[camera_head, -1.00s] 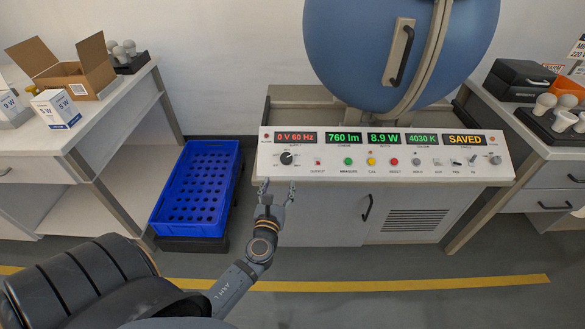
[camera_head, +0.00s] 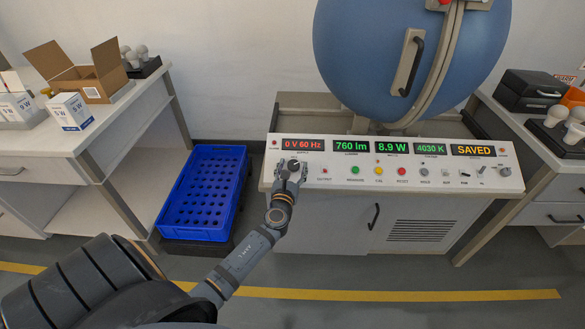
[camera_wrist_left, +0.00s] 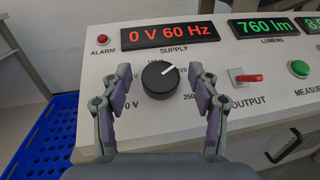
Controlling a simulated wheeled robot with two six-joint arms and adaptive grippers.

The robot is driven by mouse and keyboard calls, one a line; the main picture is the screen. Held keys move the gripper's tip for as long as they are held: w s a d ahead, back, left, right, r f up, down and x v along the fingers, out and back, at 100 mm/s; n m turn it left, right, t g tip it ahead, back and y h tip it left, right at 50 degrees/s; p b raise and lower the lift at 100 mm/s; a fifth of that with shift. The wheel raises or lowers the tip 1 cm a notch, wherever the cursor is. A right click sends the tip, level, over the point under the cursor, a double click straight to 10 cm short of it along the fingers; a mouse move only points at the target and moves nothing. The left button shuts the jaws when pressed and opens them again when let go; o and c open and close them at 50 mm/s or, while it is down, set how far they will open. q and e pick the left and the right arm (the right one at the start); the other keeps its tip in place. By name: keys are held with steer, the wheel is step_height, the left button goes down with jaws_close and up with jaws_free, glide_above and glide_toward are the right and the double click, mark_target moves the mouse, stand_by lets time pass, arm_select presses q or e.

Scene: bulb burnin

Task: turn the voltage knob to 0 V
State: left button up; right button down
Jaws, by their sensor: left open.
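The voltage knob (camera_wrist_left: 160,79) is a round black dial with a white pointer line, on the white sloped panel (camera_wrist_left: 255,121) in the left wrist view. Its pointer aims up and to the right, toward a label that is partly covered. My left gripper (camera_wrist_left: 159,87) is open, with one finger on each side of the knob. I cannot tell whether the fingers touch it. In the head view my left gripper (camera_head: 291,172) is at the panel's left part and hides most of the knob. The red supply display (camera_head: 303,144) reads "0 V 60 Hz". My right gripper is not in view.
Right of the knob are a red output switch (camera_wrist_left: 247,77) and a green button (camera_wrist_left: 300,68). A red alarm lamp (camera_wrist_left: 102,40) is at the upper left. A blue perforated crate (camera_head: 240,160) stands left of the console. A large blue sphere (camera_head: 360,50) is above the panel.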

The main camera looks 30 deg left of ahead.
arm_select(q)
steer(key=c, duration=1.2)
steer(key=shift+o, duration=0.2)
steer(key=shift+d+y, duration=0.1)
steer(key=shift+y, duration=0.2)
